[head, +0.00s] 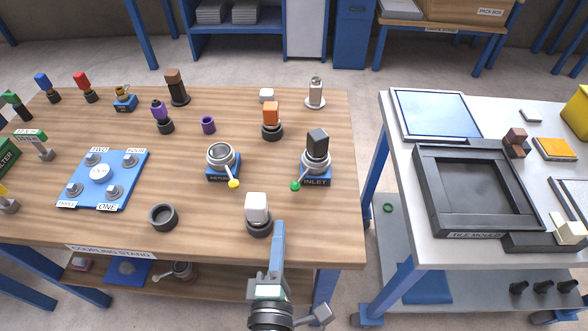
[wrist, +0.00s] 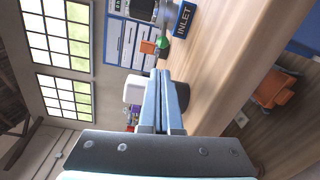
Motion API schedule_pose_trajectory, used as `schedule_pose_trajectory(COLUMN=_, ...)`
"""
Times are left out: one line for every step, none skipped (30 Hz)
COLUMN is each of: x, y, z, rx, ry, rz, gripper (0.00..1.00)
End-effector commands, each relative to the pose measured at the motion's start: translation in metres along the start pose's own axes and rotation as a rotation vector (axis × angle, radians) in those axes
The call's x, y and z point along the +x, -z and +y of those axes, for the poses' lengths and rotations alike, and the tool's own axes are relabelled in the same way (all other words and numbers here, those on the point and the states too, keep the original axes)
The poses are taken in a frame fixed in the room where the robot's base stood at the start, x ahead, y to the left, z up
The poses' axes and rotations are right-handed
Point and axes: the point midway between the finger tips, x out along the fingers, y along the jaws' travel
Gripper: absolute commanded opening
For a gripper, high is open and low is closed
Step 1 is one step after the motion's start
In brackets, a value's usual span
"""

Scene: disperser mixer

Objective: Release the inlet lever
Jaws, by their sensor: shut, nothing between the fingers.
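The inlet coupling (head: 316,166) stands on a blue base labelled INLET near the right side of the wooden table, with a dark-topped piece in it. Its lever ends in a green knob (head: 295,186) that points toward the front left. In the wrist view the INLET base (wrist: 184,20) and the green knob (wrist: 162,42) are near the top. My gripper (head: 279,226) is shut and empty, in front of the inlet by the table's front edge. In the wrist view its blue fingers (wrist: 158,75) lie together, apart from the knob.
A white-topped piece (head: 257,213) on a dark base stands just left of my gripper. A second coupling with a yellow-knobbed lever (head: 233,184) is left of the inlet. An orange-topped piece (head: 271,118) stands behind. A white table (head: 397,200) is across a gap to the right.

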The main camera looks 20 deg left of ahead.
Motion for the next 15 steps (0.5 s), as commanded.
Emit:
schedule_pose_trajectory(x=-0.0025, y=0.002, z=0.0007, rx=-0.009, ry=0.008, rz=0.008, gripper=0.0)
schedule_pose_trajectory(x=-0.0033, y=0.0028, z=-0.0003, rx=-0.013, ry=0.011, rz=0.011, gripper=0.0)
schedule_pose_trajectory(x=-0.004, y=0.0036, z=-0.0013, rx=-0.017, ry=0.013, rz=0.013, gripper=0.0)
schedule_pose_trajectory(x=-0.0042, y=0.0039, z=-0.0019, rx=-0.019, ry=0.014, rz=0.014, gripper=0.0)
schedule_pose_trajectory(x=-0.0044, y=0.0041, z=-0.0024, rx=-0.02, ry=0.015, rz=0.015, gripper=0.0)
schedule_pose_trajectory(x=-0.0044, y=0.0042, z=-0.0027, rx=-0.021, ry=0.015, rz=0.015, gripper=0.0)
schedule_pose_trajectory(x=-0.0043, y=0.0042, z=-0.0029, rx=-0.02, ry=0.015, rz=0.015, gripper=0.0)
schedule_pose_trajectory(x=-0.0042, y=0.0041, z=-0.003, rx=-0.02, ry=0.015, rz=0.015, gripper=0.0)
schedule_pose_trajectory(x=-0.0041, y=0.004, z=-0.0029, rx=-0.02, ry=0.014, rz=0.014, gripper=0.0)
schedule_pose_trajectory(x=-0.0041, y=0.0039, z=-0.0029, rx=-0.02, ry=0.014, rz=0.014, gripper=0.0)
schedule_pose_trajectory(x=-0.0041, y=0.0038, z=-0.0028, rx=-0.019, ry=0.014, rz=0.014, gripper=0.0)
schedule_pose_trajectory(x=-0.004, y=0.0037, z=-0.0027, rx=-0.019, ry=0.014, rz=0.014, gripper=0.0)
schedule_pose_trajectory(x=-0.0038, y=0.0037, z=-0.0026, rx=-0.019, ry=0.014, rz=0.013, gripper=0.0)
schedule_pose_trajectory(x=-0.0033, y=0.0036, z=-0.0024, rx=-0.019, ry=0.014, rz=0.013, gripper=0.0)
schedule_pose_trajectory(x=-0.002, y=0.0035, z=-0.0022, rx=-0.019, ry=0.013, rz=0.013, gripper=0.0)
